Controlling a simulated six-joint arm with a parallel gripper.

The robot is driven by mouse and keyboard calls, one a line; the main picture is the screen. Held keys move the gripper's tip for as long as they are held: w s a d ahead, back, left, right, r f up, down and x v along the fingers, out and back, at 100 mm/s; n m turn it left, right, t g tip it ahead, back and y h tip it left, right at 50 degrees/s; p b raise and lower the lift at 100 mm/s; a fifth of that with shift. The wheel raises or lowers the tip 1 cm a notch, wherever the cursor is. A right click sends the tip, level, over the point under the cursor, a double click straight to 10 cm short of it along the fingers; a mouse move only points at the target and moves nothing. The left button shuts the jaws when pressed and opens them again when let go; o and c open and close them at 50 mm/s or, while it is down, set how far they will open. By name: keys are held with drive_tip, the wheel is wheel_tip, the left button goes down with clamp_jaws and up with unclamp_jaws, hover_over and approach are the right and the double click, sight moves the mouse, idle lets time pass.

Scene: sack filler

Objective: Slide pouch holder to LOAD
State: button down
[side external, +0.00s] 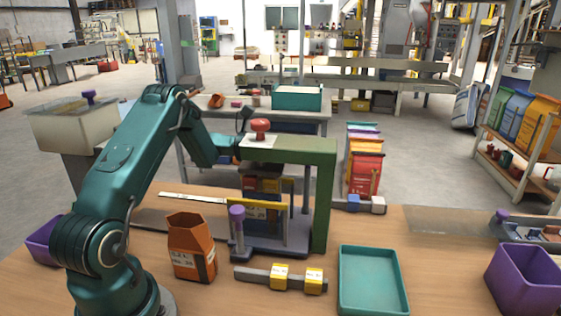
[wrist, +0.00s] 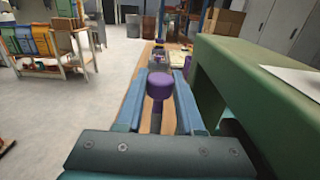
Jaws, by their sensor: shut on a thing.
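In the wrist view my gripper (wrist: 168,92) has its two blue fingers around a purple knob (wrist: 159,86) on a dark stem, with the green frame close on the right. In the side view the green press frame (side external: 322,200) stands on a dark base, and my fingers are hidden behind it. A purple-topped post (side external: 237,222) stands at the front left of that base. A yellow bar (side external: 258,204) crosses the opening, with a dark red and brown block (side external: 263,180) behind it. I cannot tell which part is the pouch holder, and no LOAD mark is readable.
An orange-brown pouch (side external: 192,248) stands left of the press. A grey bar with yellow blocks (side external: 280,277) lies in front, beside a teal tray (side external: 372,280). A purple bin (side external: 522,285) is at the right. Bare table lies between tray and bin.

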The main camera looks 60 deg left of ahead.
idle(0.8)
drive_tip(key=v, duration=0.4)
drive_tip(key=shift+s+a, duration=0.15)
drive_tip(key=c, duration=0.5)
unclamp_jaws()
